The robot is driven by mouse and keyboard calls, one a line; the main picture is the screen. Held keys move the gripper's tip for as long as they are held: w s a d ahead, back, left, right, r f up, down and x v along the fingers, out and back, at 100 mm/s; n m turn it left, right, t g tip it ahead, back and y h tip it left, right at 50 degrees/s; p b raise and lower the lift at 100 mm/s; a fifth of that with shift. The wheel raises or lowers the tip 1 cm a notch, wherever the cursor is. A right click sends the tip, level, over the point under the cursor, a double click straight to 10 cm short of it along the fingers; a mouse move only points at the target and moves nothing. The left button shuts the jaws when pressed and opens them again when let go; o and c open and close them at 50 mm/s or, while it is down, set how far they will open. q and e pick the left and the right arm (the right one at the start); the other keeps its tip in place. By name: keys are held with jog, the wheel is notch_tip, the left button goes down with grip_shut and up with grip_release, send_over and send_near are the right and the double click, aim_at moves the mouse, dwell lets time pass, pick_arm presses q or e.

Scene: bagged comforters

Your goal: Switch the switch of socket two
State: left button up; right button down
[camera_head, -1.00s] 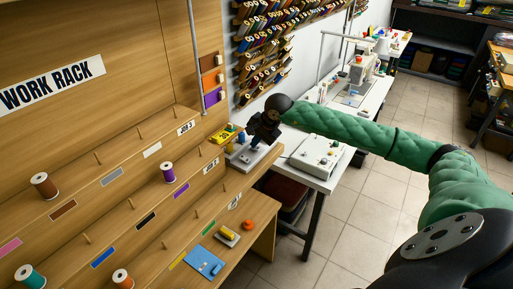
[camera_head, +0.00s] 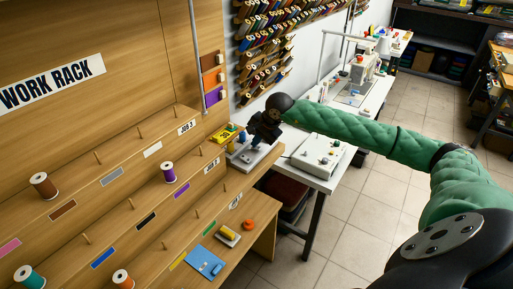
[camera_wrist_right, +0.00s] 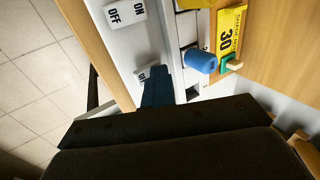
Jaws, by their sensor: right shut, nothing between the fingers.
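A white socket strip (camera_head: 255,158) lies at the end of the wooden rack in the head view. The right wrist view shows its pale surface (camera_wrist_right: 124,45) with two white rocker switches. One switch (camera_wrist_right: 125,13) is marked ON and OFF and is fully visible. The other switch (camera_wrist_right: 141,74) is partly hidden by my right gripper (camera_wrist_right: 158,86). The gripper's dark blue fingers are shut and empty, with their tips right beside that switch. I cannot tell whether they touch it, or which number each socket has. My left gripper is not in view.
A blue cylindrical object (camera_wrist_right: 200,60) and a yellow tag marked 30 (camera_wrist_right: 229,38) are close beside the fingers. A white box with knobs (camera_head: 318,156) stands on the white table. The rack (camera_head: 120,190) holds spools and pegs at left.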

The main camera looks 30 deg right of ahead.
jog(key=shift+v, duration=1.7)
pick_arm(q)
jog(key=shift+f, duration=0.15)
pick_arm(e)
jog(key=shift+s+r, duration=0.2)
jog(key=shift+r, duration=0.1)
jog(key=shift+d, duration=0.1)
jog(key=shift+s+d+r+b, duration=0.1)
jog(key=shift+s+r+b, duration=0.05)
jog(key=shift+r+b, duration=0.2)
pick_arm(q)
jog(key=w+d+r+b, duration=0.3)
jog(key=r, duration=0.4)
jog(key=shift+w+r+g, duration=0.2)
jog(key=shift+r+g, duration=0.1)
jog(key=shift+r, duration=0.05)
pick_arm(e)
jog(key=v, duration=0.7)
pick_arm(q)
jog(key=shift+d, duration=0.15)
